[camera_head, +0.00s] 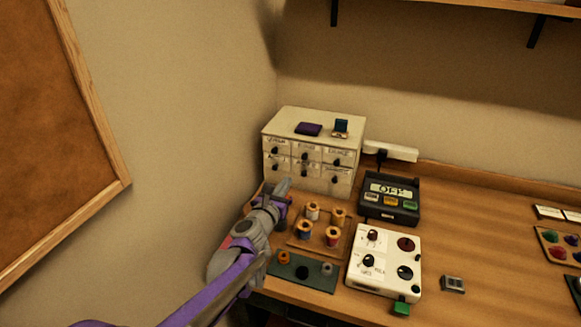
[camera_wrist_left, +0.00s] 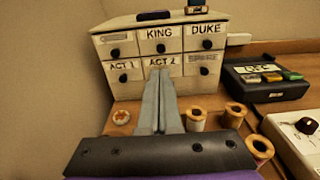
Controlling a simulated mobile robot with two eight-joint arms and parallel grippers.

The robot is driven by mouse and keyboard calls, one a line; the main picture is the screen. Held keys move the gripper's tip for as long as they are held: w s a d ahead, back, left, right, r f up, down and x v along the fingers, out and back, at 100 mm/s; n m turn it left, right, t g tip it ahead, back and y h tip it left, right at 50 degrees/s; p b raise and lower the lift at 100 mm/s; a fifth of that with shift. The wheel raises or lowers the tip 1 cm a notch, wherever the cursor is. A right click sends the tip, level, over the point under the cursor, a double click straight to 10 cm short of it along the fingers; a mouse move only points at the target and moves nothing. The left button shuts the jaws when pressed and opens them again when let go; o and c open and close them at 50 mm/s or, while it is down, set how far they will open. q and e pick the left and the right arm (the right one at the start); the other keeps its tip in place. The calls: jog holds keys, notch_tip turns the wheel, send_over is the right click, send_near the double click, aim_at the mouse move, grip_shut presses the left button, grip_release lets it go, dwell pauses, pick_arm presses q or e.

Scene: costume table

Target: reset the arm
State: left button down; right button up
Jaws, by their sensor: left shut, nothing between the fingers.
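My left gripper (camera_head: 283,187) comes in from the left in the head view, at the left end of the table. Its fingers are together with nothing between them. In the left wrist view the shut fingertips (camera_wrist_left: 160,75) point at the front of a small white drawer cabinet (camera_head: 271,128), in front of its lower middle drawer. I cannot tell if they touch it. The cabinet also shows in the left wrist view (camera_wrist_left: 160,48), with dark knobs and labels such as KING and DUKE. Its drawers look closed. My right gripper is not in view.
Several thread spools (camera_head: 304,231) stand on a wooden board beside the gripper. A dark green panel (camera_head: 306,283) lies nearer. A black box reading OFF (camera_head: 390,198) and a white knob box (camera_head: 384,260) stand to the right. A wall and corkboard (camera_head: 50,130) bound the left.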

pick_arm(q)
jog(key=s+a+m+g+h, duration=0.15)
jog(key=s+m+g, duration=0.35)
jog(key=s+m, duration=1.35)
jog(key=s+a+f+m+g+y, duration=0.3)
jog(key=s+a+f+m, duration=0.3)
jog(key=s, duration=0.4)
jog(key=s+a+f+m+g+y, duration=0.2)
jog(key=s+a+f+m+y, duration=0.2)
jog(key=s+a+f+m, duration=0.3)
jog(key=s, duration=0.4)
jog(key=shift+a+m+g, duration=0.2)
jog(key=shift+m+g, duration=0.15)
jog(key=shift+g, duration=0.05)
jog(key=shift+s, duration=0.1)
